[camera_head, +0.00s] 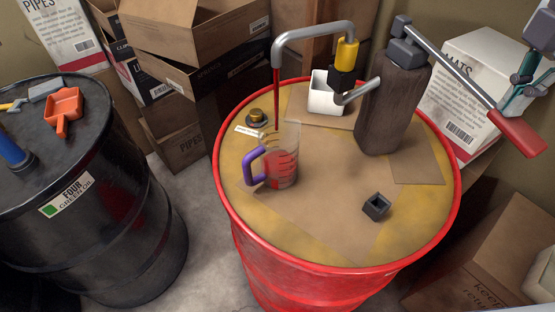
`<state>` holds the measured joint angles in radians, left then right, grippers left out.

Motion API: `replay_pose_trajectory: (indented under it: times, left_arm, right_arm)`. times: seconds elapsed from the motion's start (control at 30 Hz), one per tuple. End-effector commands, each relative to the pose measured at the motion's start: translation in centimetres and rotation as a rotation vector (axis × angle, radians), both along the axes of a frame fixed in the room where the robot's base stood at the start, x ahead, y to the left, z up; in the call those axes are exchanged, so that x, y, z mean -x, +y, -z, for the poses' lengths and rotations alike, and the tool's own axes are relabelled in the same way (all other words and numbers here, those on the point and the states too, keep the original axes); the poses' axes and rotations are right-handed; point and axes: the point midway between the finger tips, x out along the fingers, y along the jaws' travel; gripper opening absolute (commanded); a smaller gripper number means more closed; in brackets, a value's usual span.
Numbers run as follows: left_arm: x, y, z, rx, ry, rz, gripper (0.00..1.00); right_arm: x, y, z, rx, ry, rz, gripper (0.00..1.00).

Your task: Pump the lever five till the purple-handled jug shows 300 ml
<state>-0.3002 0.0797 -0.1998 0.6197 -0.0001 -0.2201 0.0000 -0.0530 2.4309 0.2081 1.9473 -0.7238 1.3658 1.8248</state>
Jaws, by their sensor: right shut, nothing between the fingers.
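The jug (281,165) with a purple handle (252,167) stands upright on top of the red drum (335,284), under the grey spout (312,31). A thin red stream runs from the spout down into the jug. Red liquid shows in its lower part; the scale is too small to read. The pump lever (450,62) slopes down to the right from the top of the pump and ends in a red handle (519,134). My right gripper (510,98) is shut and empty, close above the red handle; contact cannot be told. My left gripper is out of view.
A black drum (140,245) labelled FOUR GREEN OIL stands at the left, with an orange scoop (64,108) on it. On the red drum are a white container (325,98) and a small dark square piece (376,206). Cardboard boxes (195,30) crowd behind.

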Motion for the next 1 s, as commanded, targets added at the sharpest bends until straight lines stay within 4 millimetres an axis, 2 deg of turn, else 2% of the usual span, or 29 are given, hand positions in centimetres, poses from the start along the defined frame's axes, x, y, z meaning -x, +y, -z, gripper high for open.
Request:
replay_pose_trajectory:
  times: [0.03, 0.23, 0.47, 1.0]
  left_arm:
    - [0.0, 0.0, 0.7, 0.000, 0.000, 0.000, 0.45]
    - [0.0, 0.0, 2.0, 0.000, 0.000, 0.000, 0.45]
    - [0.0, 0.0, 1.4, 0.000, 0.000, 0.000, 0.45]
    - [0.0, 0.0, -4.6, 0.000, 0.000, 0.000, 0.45]
  right_arm:
    - [0.1, 0.0, 0.9, 0.001, 0.005, 0.000, 0.00]
    - [0.1, 0.0, 2.3, 0.001, 0.006, 0.000, 0.00]
    - [0.1, 0.0, 1.7, 0.001, 0.006, 0.000, 0.00]
    - [0.1, -0.1, -6.9, 0.001, 0.003, 0.000, 0.00]
